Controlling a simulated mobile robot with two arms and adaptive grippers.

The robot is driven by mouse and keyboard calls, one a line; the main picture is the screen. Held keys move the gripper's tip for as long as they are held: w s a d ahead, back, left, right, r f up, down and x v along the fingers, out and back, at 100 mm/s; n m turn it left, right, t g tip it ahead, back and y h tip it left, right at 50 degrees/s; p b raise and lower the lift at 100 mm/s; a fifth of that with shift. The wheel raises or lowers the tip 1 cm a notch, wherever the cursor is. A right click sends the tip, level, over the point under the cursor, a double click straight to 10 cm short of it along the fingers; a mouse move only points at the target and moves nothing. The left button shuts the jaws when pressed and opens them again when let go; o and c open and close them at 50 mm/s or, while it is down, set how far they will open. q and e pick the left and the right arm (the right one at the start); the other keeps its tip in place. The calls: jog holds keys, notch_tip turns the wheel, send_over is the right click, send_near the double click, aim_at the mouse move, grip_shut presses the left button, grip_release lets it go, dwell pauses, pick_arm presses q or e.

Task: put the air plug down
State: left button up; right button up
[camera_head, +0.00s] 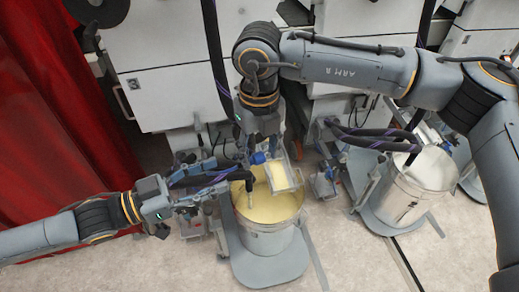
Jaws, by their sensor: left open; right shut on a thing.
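My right gripper (264,146) points down above the back rim of the near bucket and is shut. A small blue piece (258,158) shows at its fingertips and looks like the air plug; the gripper hides most of the hold. My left gripper (203,203) comes in from the left and is open, at the left rim of the same bucket. Its fingers overlap other hardware there, and I see nothing held between them. The two grippers are apart.
The near bucket (269,247) holds yellow liquid, with a hose nozzle (250,192) and a clear-sided frame (284,178) over it. A second bucket (405,203) with pale liquid stands at right. White machine cabinets (165,45) are behind, a red curtain (60,110) at left. Front floor is clear.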

pick_arm(q)
jog(key=w+a+f+n+t+y, duration=0.2)
jog(key=w+a+f+y, duration=0.15)
jog(key=w+f, duration=0.4)
jog(key=w+a+f+n+t+y, duration=0.1)
jog(key=w+a+f+t+y, duration=0.3)
jog(key=f, duration=0.7)
jog(key=s+a+f+n+g+y, duration=0.2)
jog(key=a+f+y, duration=0.15)
jog(key=f, duration=0.75)
jog(key=s+a+f+n+g+y, duration=0.2)
jog(key=a+f, duration=0.3)
jog(key=f, duration=0.5)
jog(key=s+a+f+n+g+y, duration=0.2)
jog(key=s+f+g, duration=0.2)
jog(key=s+f, duration=1.15)
jog(key=s+d+f+g, duration=0.1)
jog(key=s+f, duration=0.2)
jog(key=s, duration=0.5)
jog(key=s+d+f+g, duration=0.2)
jog(key=s, duration=0.7)
jog(key=s+d+f+n+g+y, duration=0.1)
jog(key=s+f+g, duration=0.1)
jog(key=s, duration=0.6)
jog(key=shift+s+d+f, duration=0.25)
jog(key=shift+f, duration=0.6)
